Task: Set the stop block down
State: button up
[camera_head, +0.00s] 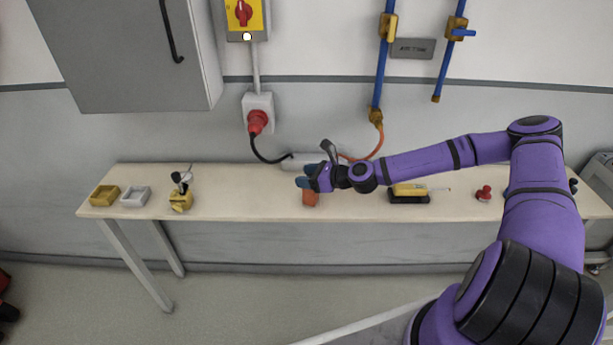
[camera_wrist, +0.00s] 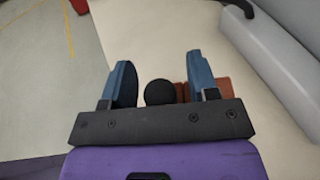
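The red-brown block (camera_head: 310,198), which I take for the stop block, shows just below my gripper (camera_head: 304,176) near the front edge of the bench. In the wrist view the block (camera_wrist: 224,87) lies behind the right finger and shows on both sides of it. A black ball-shaped knob (camera_wrist: 159,92) sits between the fingers; I cannot tell if it belongs to the block. My gripper's blue fingers (camera_wrist: 160,85) stand apart, with visible gaps beside the knob. The block's underside is hidden, so its contact with the bench cannot be told.
The long pale bench (camera_head: 245,206) carries a yellow tray (camera_head: 104,195), a white tray (camera_head: 135,196), a yellow joystick block (camera_head: 181,201), a yellow-black device (camera_head: 409,192) and a red knob (camera_head: 485,193). A grey-white cylinder (camera_head: 300,160) lies behind my gripper. Bench left of the block is clear.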

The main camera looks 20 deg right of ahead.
jog(key=shift+r, duration=0.1)
jog(key=shift+s+d+r, duration=0.1)
jog(key=shift+s+d, duration=0.05)
jog(key=shift+d, duration=0.1)
jog(key=v, duration=1.1)
jog(key=shift+s, duration=0.2)
